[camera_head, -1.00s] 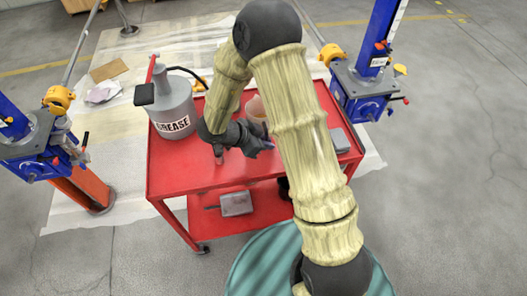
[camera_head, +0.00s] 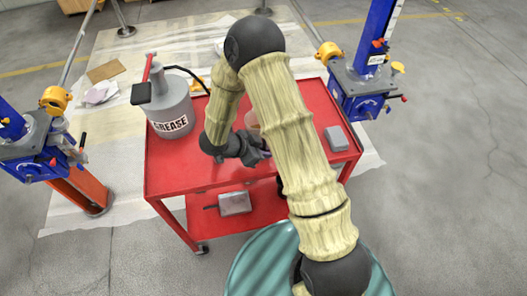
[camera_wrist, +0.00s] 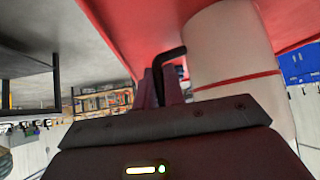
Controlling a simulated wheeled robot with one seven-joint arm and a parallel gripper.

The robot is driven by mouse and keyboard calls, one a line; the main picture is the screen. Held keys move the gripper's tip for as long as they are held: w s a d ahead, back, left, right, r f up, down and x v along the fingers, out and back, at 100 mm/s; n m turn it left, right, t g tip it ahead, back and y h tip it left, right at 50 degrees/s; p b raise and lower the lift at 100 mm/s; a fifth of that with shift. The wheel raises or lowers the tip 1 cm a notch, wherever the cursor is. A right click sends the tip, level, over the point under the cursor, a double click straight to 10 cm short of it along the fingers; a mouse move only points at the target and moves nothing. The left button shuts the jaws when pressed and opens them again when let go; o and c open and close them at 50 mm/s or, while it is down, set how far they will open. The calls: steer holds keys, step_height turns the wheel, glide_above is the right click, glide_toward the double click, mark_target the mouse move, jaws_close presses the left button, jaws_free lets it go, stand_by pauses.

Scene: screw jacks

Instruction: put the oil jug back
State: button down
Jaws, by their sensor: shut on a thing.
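The oil jug is a pale cylinder with a red band and a black handle; it fills the right of the wrist view (camera_wrist: 232,60). My gripper (camera_head: 262,154) is low over the red cart top, in front of the jug. In the wrist view my gripper's fingers (camera_wrist: 166,88) are shut on the jug's black handle. My arm hides most of the jug in the head view, and I cannot tell whether its base touches the cart.
The red cart (camera_head: 175,180) carries a grey grease can (camera_head: 172,106) at left and a grey box (camera_head: 337,138) at right. Another grey box (camera_head: 235,203) lies on its lower shelf. Blue screw jacks stand left (camera_head: 35,150) and right (camera_head: 362,90). A teal drum (camera_head: 258,265) is in front.

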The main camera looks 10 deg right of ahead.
steer(key=shift+f, duration=0.15)
steer(key=c, duration=1.5)
jaws_free()
steer(key=shift+r, duration=0.25)
steer(key=v, duration=1.2)
steer(key=shift+f, duration=0.1)
